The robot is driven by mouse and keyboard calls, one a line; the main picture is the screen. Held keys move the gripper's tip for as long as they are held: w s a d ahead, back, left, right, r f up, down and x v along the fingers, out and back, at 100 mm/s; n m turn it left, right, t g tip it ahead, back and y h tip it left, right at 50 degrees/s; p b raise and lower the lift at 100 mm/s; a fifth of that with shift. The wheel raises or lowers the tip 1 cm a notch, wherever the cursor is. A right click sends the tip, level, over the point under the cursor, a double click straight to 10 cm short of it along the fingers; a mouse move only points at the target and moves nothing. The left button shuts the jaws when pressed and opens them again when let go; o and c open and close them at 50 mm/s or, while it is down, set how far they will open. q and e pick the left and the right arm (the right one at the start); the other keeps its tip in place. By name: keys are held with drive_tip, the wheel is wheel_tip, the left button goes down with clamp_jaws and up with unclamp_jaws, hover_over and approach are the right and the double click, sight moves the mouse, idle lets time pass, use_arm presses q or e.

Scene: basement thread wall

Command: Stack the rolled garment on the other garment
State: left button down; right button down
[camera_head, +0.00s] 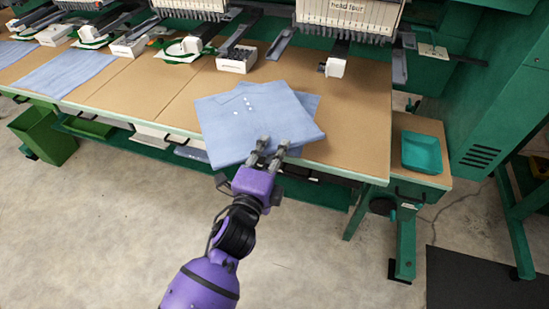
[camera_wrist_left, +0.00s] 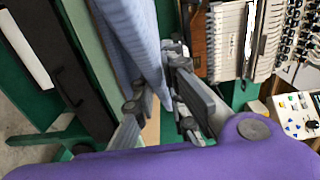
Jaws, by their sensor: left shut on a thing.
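A light blue garment (camera_head: 235,128) with small white buttons lies flat near the front edge of the table, looking folded rather than rolled. Another blue garment (camera_head: 310,101) shows as a corner from under its right side; the rest is hidden. My left gripper (camera_head: 272,150) is at the garment's front edge, shut on the cloth of the upper garment. In the left wrist view the blue cloth (camera_wrist_left: 137,32) runs down between the fingers of the gripper (camera_wrist_left: 158,88). My right gripper is in neither view.
The brown tabletop (camera_head: 350,125) is bare to the right of the garments. Embroidery machine heads (camera_head: 350,14) and a white box (camera_head: 236,60) stand behind. Other blue garments (camera_head: 68,72) lie left. A teal tray (camera_head: 424,152) sits on a side cabinet at right.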

use_arm(q)
drive_tip(key=shift+w+d+f, duration=0.1)
drive_tip(key=shift+d+f, duration=0.05)
drive_tip(key=shift+f, duration=0.75)
drive_tip(key=shift+w+d+f, duration=0.1)
drive_tip(key=shift+d+f, duration=0.05)
drive_tip(key=shift+f, duration=0.7)
drive_tip(key=shift+f+b, duration=0.15)
drive_tip(key=shift+b, duration=0.15)
drive_tip(key=c, duration=1.8)
unclamp_jaws()
drive_tip(key=shift+o, duration=0.2)
drive_tip(key=v, duration=1.2)
drive_tip(key=shift+b, duration=0.3)
